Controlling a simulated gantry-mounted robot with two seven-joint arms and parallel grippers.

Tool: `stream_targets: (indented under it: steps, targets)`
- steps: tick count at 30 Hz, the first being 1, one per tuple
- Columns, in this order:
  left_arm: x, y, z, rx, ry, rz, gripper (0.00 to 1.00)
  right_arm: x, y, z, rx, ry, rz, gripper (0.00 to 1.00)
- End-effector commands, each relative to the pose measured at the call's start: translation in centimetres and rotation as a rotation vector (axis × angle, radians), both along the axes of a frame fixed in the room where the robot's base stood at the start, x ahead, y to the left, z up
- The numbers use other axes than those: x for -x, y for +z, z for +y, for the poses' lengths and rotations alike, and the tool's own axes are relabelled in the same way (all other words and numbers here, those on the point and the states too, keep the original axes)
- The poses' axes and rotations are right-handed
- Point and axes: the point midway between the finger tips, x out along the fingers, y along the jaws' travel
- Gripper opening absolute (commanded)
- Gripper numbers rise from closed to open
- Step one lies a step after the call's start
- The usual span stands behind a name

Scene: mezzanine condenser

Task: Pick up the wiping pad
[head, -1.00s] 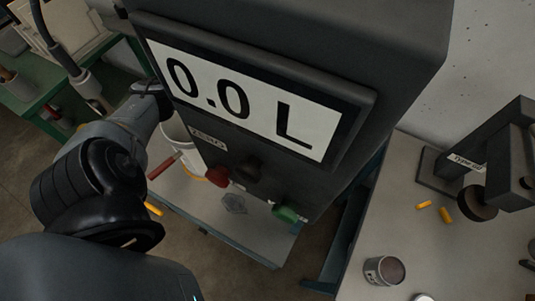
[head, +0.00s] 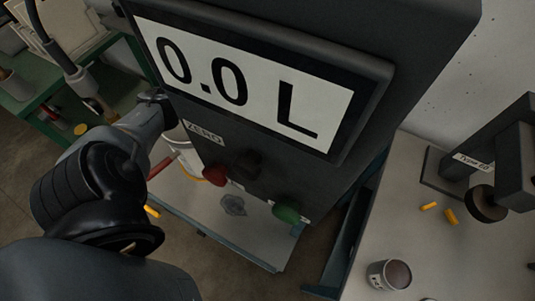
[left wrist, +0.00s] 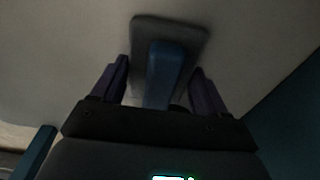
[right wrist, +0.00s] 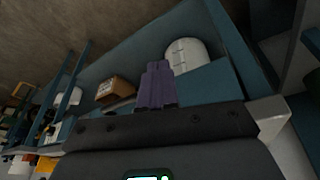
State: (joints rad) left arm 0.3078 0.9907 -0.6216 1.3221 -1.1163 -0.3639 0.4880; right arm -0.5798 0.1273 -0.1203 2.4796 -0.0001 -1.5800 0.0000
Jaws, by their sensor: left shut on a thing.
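The wiping pad shows in the left wrist view as a dark grey plate (left wrist: 143,28) with a blue block-like handle (left wrist: 166,72). My left gripper (left wrist: 163,85) has its two purple fingers on either side of the blue handle and is shut on it. The view is dim, so the exact contact is hard to see. In the head view my left arm reaches behind the display box, which hides the pad and the fingertips. My right gripper (right wrist: 155,82) is shut and empty in the right wrist view, its purple fingers together.
A large box with a "0.0 L" display (head: 245,82) fills the middle, with red (head: 216,175) and green (head: 287,213) knobs below. A grey bench (head: 410,245) on the right holds a cup (head: 388,274) and a dark stand (head: 500,160). A green table (head: 30,105) stands left.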

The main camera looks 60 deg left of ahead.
Motion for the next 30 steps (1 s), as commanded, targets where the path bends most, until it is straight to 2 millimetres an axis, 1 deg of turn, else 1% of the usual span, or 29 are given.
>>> stream_targets:
  steps: [2,11,17,20,23,30]
  targets:
    - [0.0,0.0,0.0,0.0,0.0,0.0,0.43,0.0,0.0,0.0,0.0,0.0,0.0,0.0]
    - [0.0,0.2,0.0,0.0,0.0,0.0,0.43,0.0,0.1,0.1,-0.003,-0.002,-0.001,0.0]
    - [0.0,1.5,0.0,-0.001,-0.001,-0.001,0.43,0.0,0.7,0.2,-0.008,-0.005,-0.001,0.0]
    - [-0.1,2.7,0.1,-0.001,-0.001,-0.002,0.43,0.0,1.3,0.2,-0.01,-0.006,-0.001,0.0]
    - [-0.1,4.4,0.1,0.0,-0.001,-0.002,0.43,0.0,1.9,0.2,-0.011,-0.007,0.0,0.0]
    - [-0.1,9.8,0.1,-0.002,-0.002,-0.004,0.43,0.0,3.9,0.2,-0.011,-0.007,0.0,0.0]
